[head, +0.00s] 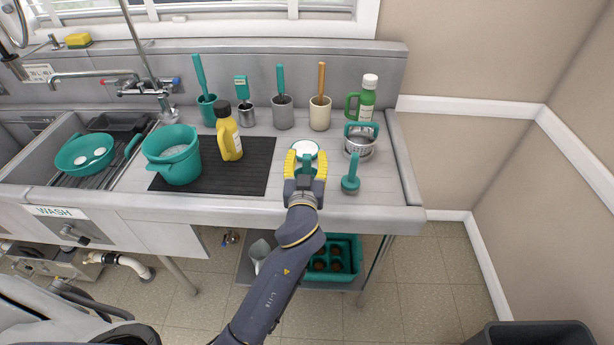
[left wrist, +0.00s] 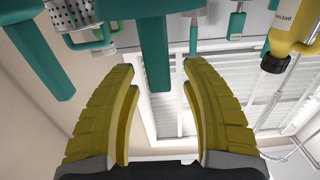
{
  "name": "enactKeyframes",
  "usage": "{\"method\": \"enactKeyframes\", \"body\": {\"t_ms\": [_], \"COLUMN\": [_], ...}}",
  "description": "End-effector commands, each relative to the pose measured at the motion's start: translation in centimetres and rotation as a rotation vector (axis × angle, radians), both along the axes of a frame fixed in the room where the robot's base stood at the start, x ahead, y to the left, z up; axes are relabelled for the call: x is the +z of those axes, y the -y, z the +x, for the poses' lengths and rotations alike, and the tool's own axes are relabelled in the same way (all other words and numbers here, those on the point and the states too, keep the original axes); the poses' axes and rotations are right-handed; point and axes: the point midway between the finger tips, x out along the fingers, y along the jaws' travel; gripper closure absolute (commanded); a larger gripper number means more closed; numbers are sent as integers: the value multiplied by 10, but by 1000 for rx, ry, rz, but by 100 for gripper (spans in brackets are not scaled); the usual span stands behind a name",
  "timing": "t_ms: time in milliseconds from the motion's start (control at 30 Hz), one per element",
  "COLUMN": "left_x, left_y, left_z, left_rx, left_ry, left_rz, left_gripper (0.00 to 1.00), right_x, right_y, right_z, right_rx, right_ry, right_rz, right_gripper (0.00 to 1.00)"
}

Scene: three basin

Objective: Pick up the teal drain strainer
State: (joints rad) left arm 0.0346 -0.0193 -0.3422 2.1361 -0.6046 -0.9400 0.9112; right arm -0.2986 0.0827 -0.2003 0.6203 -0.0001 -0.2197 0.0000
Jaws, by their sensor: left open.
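The teal drain strainer (head: 305,148) appears to be the round pale-topped piece with a teal rim on the right part of the counter; a teal upright part of it shows in the left wrist view (left wrist: 153,45). My left gripper (head: 305,159) is at its near side with yellow fingers open. In the left wrist view my left gripper (left wrist: 157,72) has the teal upright between its fingers, with gaps on both sides. The near part of the strainer is partly hidden by the gripper. My right gripper is not in view.
A yellow bottle (head: 231,140), teal bucket (head: 178,165) and black mat (head: 255,168) are left. Several tool holders and a green bottle (head: 367,101) line the back.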

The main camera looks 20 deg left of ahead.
Motion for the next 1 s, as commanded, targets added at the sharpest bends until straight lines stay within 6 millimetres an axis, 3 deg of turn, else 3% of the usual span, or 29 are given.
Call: {"method": "enactKeyframes", "body": {"t_ms": [333,767,1000], "left_x": [0,0,0], "left_y": [-1,-1,-1], "left_z": [4,4,4], "left_rx": [0,0,0], "left_ry": [0,0,0], "left_rz": [-1,-1,-1], "left_gripper": [50,100,100], "right_x": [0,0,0], "right_y": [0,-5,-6], "right_z": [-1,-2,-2], "right_rx": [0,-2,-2], "right_ry": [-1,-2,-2], "right_rz": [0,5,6], "right_gripper": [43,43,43]}}
